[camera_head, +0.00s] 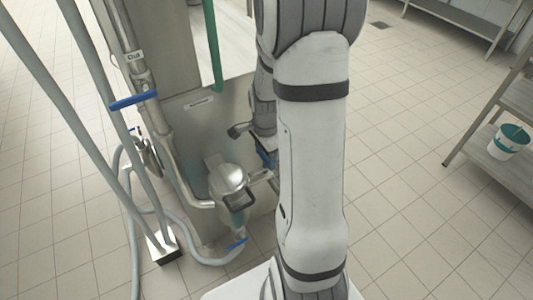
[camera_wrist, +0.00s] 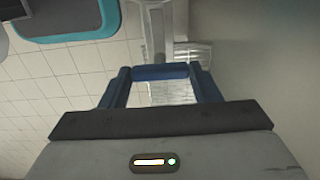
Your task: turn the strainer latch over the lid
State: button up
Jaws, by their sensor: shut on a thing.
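The strainer (camera_head: 236,215) stands against the metal cabinet, left of my arm in the head view. Its domed metal lid (camera_head: 228,177) sits on top, with a dark handle at its front. A pale metal bar, which looks like the strainer latch (camera_head: 262,176), reaches from beside the lid toward my gripper. In the head view my arm hides most of the gripper, so the exact grip cannot be seen there.
A metal cabinet (camera_head: 200,115) stands behind the strainer, with pipes and a grey hose (camera_head: 180,245) at left. A shelf at right holds a white and teal bucket (camera_head: 508,140). The tiled floor right of my arm is clear. A teal-edged shape (camera_wrist: 65,22) fills the wrist view's upper left.

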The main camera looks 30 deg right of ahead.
aim_at(265, 157)
dwell(0.4)
jog(key=o, duration=1)
jog(key=shift+r, duration=0.1)
notch_tip(265, 157, up, 8)
jog(key=shift+f+p, duration=0.15)
jog(key=shift+p, duration=0.4)
